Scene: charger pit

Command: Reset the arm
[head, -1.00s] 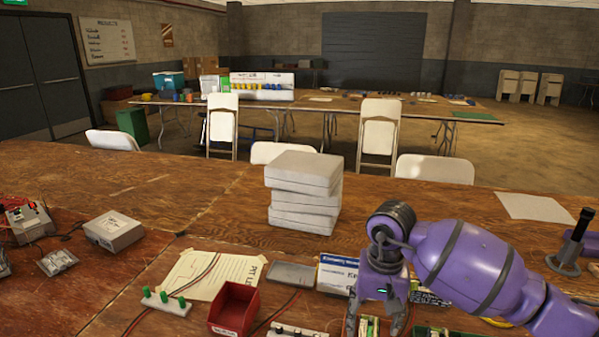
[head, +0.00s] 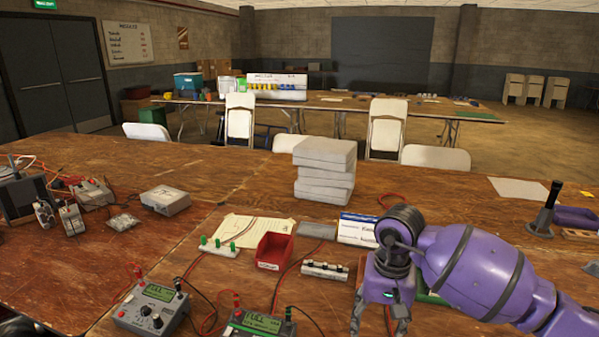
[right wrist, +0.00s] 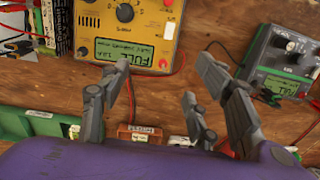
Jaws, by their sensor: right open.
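My right arm comes in from the lower right of the head view, with its purple forearm (head: 475,265) stretched over the workbench. My right gripper (head: 378,322) points down near the front of the bench, its fingers spread. In the right wrist view the fingers of the right gripper (right wrist: 160,95) are apart with nothing between them. A yellow meter (right wrist: 140,30) reading FULL lies beyond the fingertips there, and a grey-green meter (right wrist: 285,65) is to the right. My left arm and gripper do not show.
The wooden bench holds a stack of grey boxes (head: 324,170), a red bin (head: 275,250), a grey meter (head: 152,306) and another meter (head: 258,325) with cables. A black upright tool (head: 546,210) stands at right. The bench behind the box stack's left side is bare.

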